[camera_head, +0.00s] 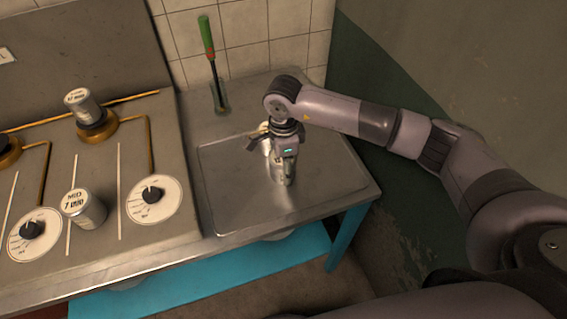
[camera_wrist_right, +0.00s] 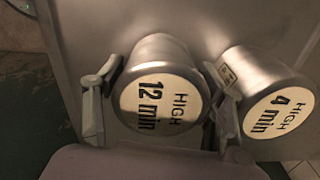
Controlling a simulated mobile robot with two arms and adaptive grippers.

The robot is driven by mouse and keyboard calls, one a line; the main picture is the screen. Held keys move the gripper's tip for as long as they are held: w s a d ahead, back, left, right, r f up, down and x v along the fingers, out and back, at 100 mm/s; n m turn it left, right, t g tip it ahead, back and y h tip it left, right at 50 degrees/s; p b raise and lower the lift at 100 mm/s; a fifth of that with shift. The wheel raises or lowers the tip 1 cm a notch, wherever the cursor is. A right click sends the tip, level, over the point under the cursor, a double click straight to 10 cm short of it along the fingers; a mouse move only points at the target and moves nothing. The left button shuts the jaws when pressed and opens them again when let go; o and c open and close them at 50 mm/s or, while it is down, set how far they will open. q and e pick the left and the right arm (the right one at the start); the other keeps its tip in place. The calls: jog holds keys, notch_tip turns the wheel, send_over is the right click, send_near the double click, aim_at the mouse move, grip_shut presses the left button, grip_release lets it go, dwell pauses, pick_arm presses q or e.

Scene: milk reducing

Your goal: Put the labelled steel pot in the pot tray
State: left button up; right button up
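My right gripper (camera_head: 284,150) is over the steel tray (camera_head: 235,206), pointing down. A steel pot (camera_head: 283,172) stands in the tray under it. In the right wrist view this pot, labelled HIGH 12 min (camera_wrist_right: 160,106), stands between my two spread fingers (camera_wrist_right: 158,108); the fingers look open, with a narrow gap at the left one. A second pot, labelled HIGH 4 min (camera_wrist_right: 266,95), stands close beside it, just outside the other finger. It is mostly hidden behind my gripper in the head view (camera_head: 266,143). My left gripper is not in view.
A pot labelled MID 7 min (camera_head: 84,208) stands on the stove front between two dials. Another labelled pot (camera_head: 82,104) sits on the rear burner (camera_head: 98,130). A green-handled tool (camera_head: 208,45) stands in a glass (camera_head: 220,102) behind the tray. The tray's left and front areas are clear.

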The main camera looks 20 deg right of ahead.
jog(key=shift+r, duration=0.5)
notch_tip(320, 180, up, 11)
jog(key=shift+r+b, duration=0.15)
jog(key=shift+b, duration=0.8)
